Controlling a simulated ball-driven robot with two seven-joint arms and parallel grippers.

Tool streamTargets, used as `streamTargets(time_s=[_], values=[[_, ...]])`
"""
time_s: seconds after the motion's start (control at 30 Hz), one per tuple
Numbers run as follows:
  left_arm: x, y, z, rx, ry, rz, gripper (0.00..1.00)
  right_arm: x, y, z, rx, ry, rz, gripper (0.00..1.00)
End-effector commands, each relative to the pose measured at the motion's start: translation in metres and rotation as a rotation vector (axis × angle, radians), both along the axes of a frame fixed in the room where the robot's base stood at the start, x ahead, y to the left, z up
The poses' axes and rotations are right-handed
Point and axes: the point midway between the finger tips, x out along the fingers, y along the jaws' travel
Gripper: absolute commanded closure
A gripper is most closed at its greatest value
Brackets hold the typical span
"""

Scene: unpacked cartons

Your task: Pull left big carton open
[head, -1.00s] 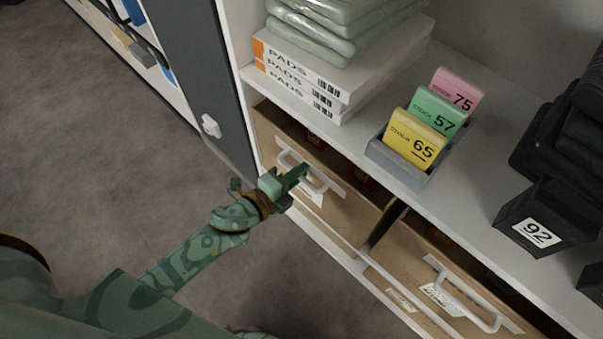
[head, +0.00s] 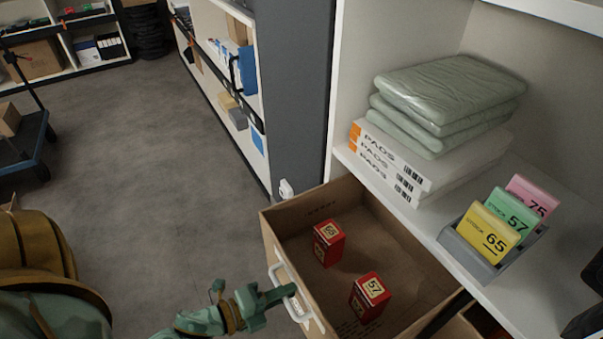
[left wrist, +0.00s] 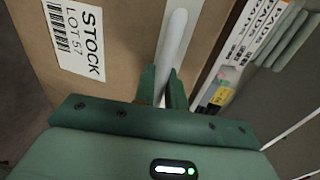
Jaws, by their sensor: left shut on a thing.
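The left big carton (head: 268,228) is pulled out of the shelf unit like a drawer, and its open top shows the inside. Two red boxes, marked 65 (head: 328,243) and 57 (head: 369,298), stand in it. My left gripper (head: 284,292) is shut on the white handle (head: 293,296) on the carton's front. In the left wrist view the handle (left wrist: 174,45) runs between the two fingers (left wrist: 162,88), next to a STOCK LOT 57 label (left wrist: 76,40). My right gripper is not in view.
Above the carton, a shelf holds PADS boxes (head: 390,165), wrapped green packs (head: 450,90) and a grey card holder (head: 478,258). A second carton (head: 458,328) shows at the lower right. Open floor (head: 130,150) lies to the left; a trolley (head: 25,150) stands at far left.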

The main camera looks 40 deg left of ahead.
Motion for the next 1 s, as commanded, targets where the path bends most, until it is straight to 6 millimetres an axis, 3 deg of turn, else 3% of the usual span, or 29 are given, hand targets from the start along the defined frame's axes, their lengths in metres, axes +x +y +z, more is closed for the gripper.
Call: streamTargets(time_s=[0.2,0.63,0.67,1.0], values=[[-0.016,0.005,-0.001,0.0,0.003,0.001,1.0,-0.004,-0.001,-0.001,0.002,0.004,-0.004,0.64],[-0.018,0.006,-0.001,0.001,0.003,0.0,1.0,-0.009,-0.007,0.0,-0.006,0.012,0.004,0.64],[-0.018,0.006,-0.001,0.001,0.003,0.0,0.83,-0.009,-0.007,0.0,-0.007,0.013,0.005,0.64],[-0.018,0.006,-0.001,0.0,0.001,0.0,0.83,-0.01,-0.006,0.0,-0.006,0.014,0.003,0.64]])
